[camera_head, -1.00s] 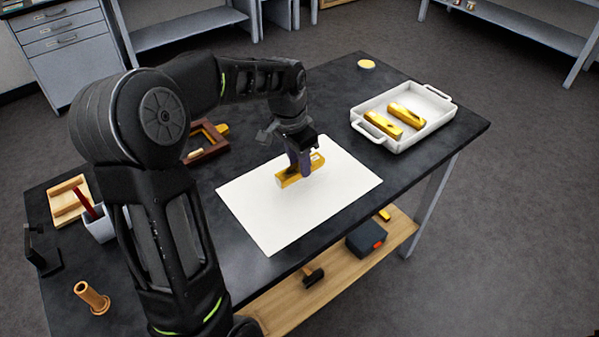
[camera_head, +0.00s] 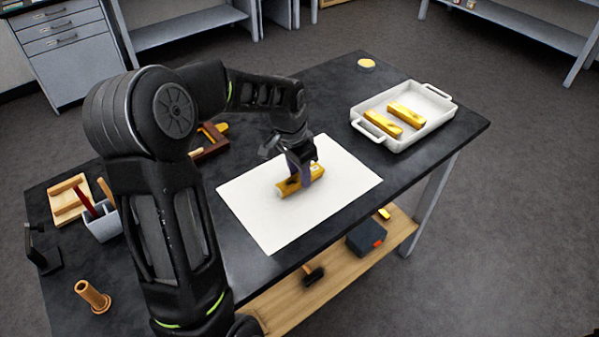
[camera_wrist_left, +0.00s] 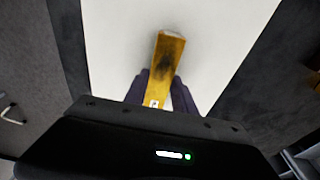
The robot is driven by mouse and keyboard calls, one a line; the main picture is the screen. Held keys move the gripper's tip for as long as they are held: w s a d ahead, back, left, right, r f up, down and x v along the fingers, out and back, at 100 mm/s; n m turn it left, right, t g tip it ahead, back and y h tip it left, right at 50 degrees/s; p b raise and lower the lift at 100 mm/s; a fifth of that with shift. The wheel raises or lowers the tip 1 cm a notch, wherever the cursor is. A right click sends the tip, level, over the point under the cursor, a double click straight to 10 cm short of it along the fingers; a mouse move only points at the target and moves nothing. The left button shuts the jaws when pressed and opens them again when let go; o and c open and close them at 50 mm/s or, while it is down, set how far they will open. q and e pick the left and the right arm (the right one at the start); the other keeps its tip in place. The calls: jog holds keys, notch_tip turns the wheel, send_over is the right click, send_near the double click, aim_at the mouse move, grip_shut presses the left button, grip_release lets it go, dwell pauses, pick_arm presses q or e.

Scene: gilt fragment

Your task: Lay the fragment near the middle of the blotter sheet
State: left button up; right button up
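The gilt fragment (camera_head: 314,172) is a gold bar with a dark patch, over the middle of the white blotter sheet (camera_head: 258,217). My left gripper (camera_head: 299,180) points down with its fingers on both sides of the fragment, shut on it. In the left wrist view the fragment (camera_wrist_left: 165,62) sticks out beyond the fingers (camera_wrist_left: 161,92), with the white sheet (camera_wrist_left: 220,45) behind it. The fragment is very close to the sheet; I cannot tell whether it touches. My right gripper is not in view.
A white handled tray (camera_head: 440,112) with two gold pieces stands right of the sheet. A brown frame (camera_head: 213,150) lies behind my arm. A grey cup (camera_head: 101,226), a wooden rack (camera_head: 62,207) and a wooden spool (camera_head: 92,296) stand at left. The sheet around the fragment is clear.

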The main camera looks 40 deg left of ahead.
aim_at(294, 180)
pick_arm(q)
jog(key=o, duration=0.4)
jog(key=shift+r, duration=0.1)
notch_tip(294, 180, up, 12)
jog(key=s, duration=0.1)
jog(key=shift+s+a, duration=0.25)
jog(key=shift+s, duration=0.1)
dwell(0.5)
